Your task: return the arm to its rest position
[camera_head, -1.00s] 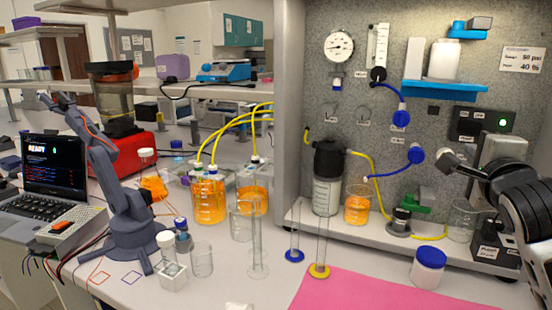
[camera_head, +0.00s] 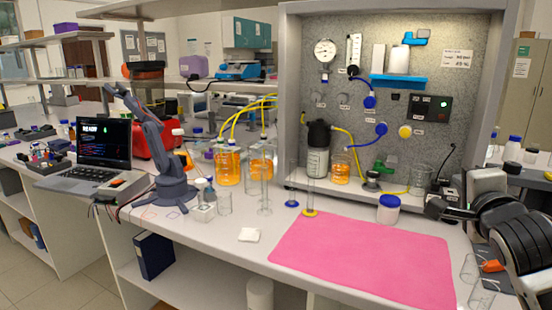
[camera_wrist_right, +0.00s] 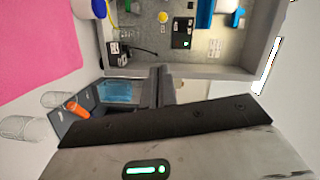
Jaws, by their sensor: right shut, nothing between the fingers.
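My right arm comes in from the right edge of the head view, a black and grey arm in front of the rig's right side wall. My right gripper (camera_head: 440,207) is shut and empty, beside the lower right corner of the rig and right of the blue-lidded white jar (camera_head: 388,208). In the right wrist view the closed fingers (camera_wrist_right: 158,82) point towards the rig's wall, with nothing between them. The grey rig panel (camera_head: 340,85) shows clear of the arm. My left gripper is not in view.
A pink mat (camera_head: 365,260) lies on the bench front. Empty glass beakers (camera_head: 470,268) and an orange-marked item (camera_head: 491,266) stand close below my right arm. Cylinders with blue and yellow bases (camera_head: 310,212) stand left. A small blue-grey desktop arm (camera_head: 172,150) stands beside the laptop (camera_head: 100,150).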

